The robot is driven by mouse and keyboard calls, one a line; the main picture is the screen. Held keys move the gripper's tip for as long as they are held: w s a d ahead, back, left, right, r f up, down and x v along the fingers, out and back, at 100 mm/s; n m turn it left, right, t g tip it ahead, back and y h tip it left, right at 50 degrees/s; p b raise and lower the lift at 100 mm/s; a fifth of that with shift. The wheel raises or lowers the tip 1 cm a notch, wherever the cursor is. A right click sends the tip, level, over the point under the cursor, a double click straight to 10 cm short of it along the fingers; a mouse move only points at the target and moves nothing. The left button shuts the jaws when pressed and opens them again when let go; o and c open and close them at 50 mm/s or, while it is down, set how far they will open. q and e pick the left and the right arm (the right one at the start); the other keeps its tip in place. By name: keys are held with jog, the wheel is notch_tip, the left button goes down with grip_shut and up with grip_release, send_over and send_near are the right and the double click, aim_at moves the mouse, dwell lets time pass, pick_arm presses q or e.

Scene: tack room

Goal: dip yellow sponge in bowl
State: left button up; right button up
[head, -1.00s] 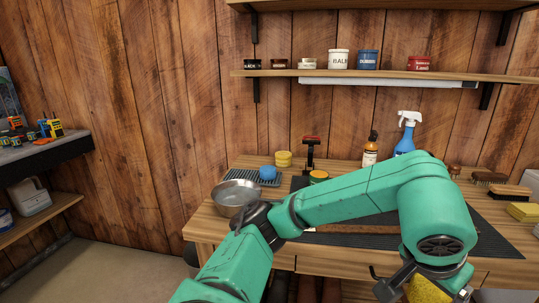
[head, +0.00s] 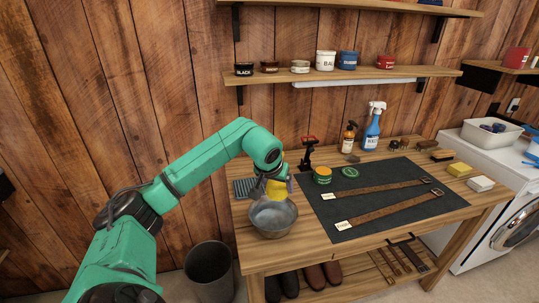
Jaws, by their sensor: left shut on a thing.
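My left gripper (head: 276,186) is shut on a yellow sponge (head: 277,192). It holds the sponge at the far rim of the metal bowl (head: 272,218), over or just inside the opening. I cannot tell whether the sponge touches the bowl or anything in it. The bowl stands upright on the front left of the wooden bench (head: 258,252) and looks grey inside. My right gripper is out of view.
A dark mat (head: 390,213) with leather straps lies right of the bowl. A ribbed rack (head: 243,187) is behind it, partly hidden by my arm. Another yellow block (head: 460,169) lies at the bench's right. A bin (head: 209,272) stands on the floor at left.

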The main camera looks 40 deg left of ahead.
pick_arm(q)
jog(key=shift+a+r, duration=0.3)
jog(key=shift+a, duration=0.4)
jog(key=shift+w+a+f, duration=0.1)
jog(key=shift+f, duration=0.15)
notch_tip(320, 180, down, 12)
jog(key=b, duration=1)
jog(key=shift+f, duration=0.25)
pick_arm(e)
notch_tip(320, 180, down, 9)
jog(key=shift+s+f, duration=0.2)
pick_arm(q)
notch_tip(320, 180, up, 13)
jog(key=p, duration=1.1)
jog(key=shift+r, duration=0.15)
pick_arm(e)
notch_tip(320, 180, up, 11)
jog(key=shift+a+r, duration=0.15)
